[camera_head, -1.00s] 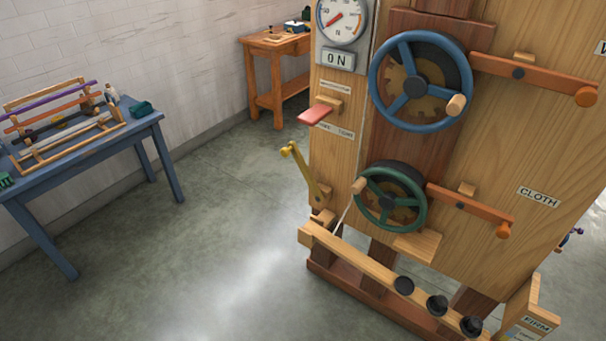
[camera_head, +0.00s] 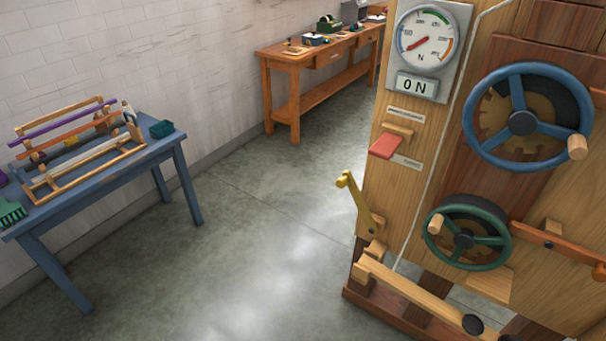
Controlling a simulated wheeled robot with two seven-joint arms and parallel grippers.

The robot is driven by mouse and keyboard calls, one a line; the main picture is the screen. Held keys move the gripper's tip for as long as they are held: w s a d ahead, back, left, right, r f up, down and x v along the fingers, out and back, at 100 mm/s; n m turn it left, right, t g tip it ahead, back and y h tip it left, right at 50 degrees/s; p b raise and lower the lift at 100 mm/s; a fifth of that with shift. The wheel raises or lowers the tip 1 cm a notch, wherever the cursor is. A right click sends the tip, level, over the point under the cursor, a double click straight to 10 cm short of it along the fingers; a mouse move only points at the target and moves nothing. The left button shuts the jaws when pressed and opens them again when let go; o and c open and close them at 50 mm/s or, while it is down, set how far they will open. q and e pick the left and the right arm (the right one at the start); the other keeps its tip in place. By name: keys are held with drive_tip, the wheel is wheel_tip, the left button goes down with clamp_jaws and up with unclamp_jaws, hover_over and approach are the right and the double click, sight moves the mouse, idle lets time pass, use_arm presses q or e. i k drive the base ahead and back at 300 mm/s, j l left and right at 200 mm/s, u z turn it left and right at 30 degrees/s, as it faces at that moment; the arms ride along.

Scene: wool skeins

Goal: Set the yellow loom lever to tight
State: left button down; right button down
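The yellow lever (camera_head: 356,202) is on the left edge of the wooden loom panel (camera_head: 410,180). It leans up and to the left from its pivot, with a small knob at its upper end. Above it a red paddle (camera_head: 384,146) sticks out between two small labels, too small to read. Neither of my grippers shows in the head view.
A blue table (camera_head: 100,175) with a wooden rack stands left. An orange workbench (camera_head: 295,85) stands behind. The floor between is clear.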

sight(347, 179)
drive_tip(key=i+j, duration=0.15)
drive_tip(key=j, duration=0.25)
drive_tip(key=i+j, duration=0.15)
drive_tip(key=j, duration=0.2)
drive_tip(key=i+j, duration=0.15)
drive_tip(key=j, duration=0.25)
drive_tip(key=i+j+z, duration=0.1)
drive_tip(key=j, duration=0.3)
drive_tip(key=i+j, duration=0.15)
drive_tip(key=j, duration=0.25)
